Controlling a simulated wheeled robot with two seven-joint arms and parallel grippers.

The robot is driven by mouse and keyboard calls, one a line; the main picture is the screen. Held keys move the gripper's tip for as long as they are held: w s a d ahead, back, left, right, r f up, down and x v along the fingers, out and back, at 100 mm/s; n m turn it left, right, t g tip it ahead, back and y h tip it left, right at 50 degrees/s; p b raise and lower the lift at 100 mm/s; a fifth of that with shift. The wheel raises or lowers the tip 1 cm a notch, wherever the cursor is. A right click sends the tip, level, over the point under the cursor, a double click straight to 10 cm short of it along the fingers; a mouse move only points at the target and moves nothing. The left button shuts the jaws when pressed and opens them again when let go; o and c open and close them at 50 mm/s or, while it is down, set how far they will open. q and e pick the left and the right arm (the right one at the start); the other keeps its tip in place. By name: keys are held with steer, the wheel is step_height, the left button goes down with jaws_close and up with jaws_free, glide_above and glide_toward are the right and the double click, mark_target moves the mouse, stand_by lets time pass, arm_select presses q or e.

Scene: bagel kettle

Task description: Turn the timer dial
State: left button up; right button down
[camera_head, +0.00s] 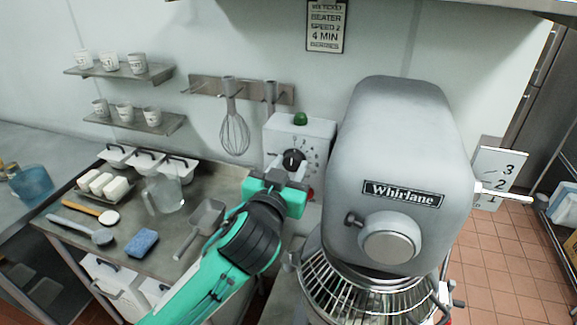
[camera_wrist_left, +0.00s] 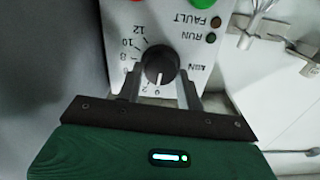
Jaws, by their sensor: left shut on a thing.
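The timer dial is a black round knob (camera_head: 293,159) with a white pointer mark on the front of a pale control box (camera_head: 318,130). In the left wrist view the dial (camera_wrist_left: 161,65) sits inside a ring of printed numbers. My left gripper (camera_head: 287,176) is at the box front, just below the dial in the head view. In the left wrist view its two fingers (camera_wrist_left: 161,90) reach either side of the dial and are shut on it. My right gripper is not in view.
A large grey mixer (camera_head: 405,160) marked "Whirlane" stands close on the right, with a wire bowl guard (camera_head: 365,293) below. A whisk (camera_head: 234,132) hangs on a wall rack to the left. A steel table (camera_head: 125,230) holds a jug (camera_head: 164,193), a scoop (camera_head: 205,219) and a blue sponge (camera_head: 142,242).

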arm_select(q)
steer(key=m+p, duration=0.3)
steer(key=m, duration=0.1)
steer(key=shift+r+m, duration=0.15)
steer(key=shift+m, duration=0.25)
steer(key=shift+d+m+p, duration=0.15)
steer(key=shift+m+p, duration=0.75)
steer(key=shift+m, duration=1)
steer(key=shift+f, duration=0.2)
steer(key=o, duration=1)
steer(key=shift+s, duration=0.2)
